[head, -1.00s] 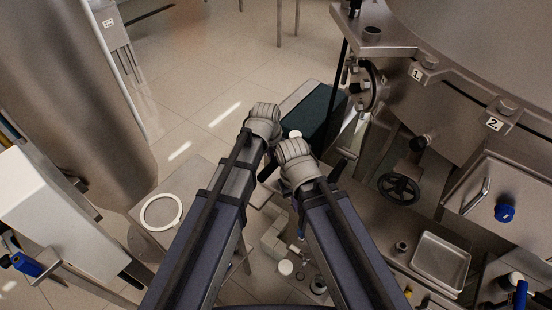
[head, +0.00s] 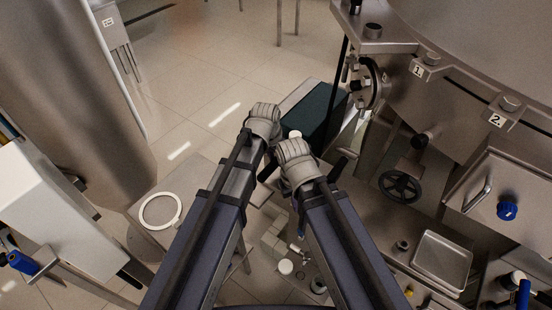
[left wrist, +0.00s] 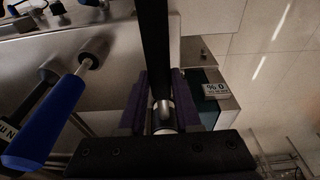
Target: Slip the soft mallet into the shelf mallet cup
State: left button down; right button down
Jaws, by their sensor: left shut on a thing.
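My left gripper (left wrist: 161,100) has its purple fingers shut on a long black bar (left wrist: 153,45), which looks like the soft mallet's handle. A pale grey cylindrical end (left wrist: 163,120) shows between the fingers. In the head view my left gripper (head: 265,122) and my right gripper (head: 296,165) are close together, with their fingertips mostly hidden behind the wrists. A small white round thing (head: 295,135) shows between them; I cannot tell if it belongs to the mallet. I cannot clearly make out the shelf mallet cup. A small round metal cup (head: 402,245) stands on the steel surface at right.
In the left wrist view a blue-handled tool (left wrist: 45,120) is close on the left. In the head view a handwheel (head: 399,187) and a steel tray (head: 441,262) are at right. A dark green box top (head: 318,110) lies beyond my grippers. Open tiled floor (head: 215,75) is at upper middle.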

pick_arm(q)
jog(key=shift+f, duration=0.25)
jog(key=shift+b+x, duration=1.05)
jog(key=shift+b, duration=0.15)
jog(key=c, duration=0.5)
grip_release()
jog(key=shift+s+a+r, duration=0.1)
jog(key=shift+s+a, duration=0.05)
jog(key=shift+s, duration=0.05)
jog(key=shift+s, duration=0.1)
jog(key=s+a, duration=0.4)
jog(key=s, duration=0.1)
jog(key=s+a, duration=0.2)
jog(key=s, duration=0.1)
jog(key=shift+r, duration=0.1)
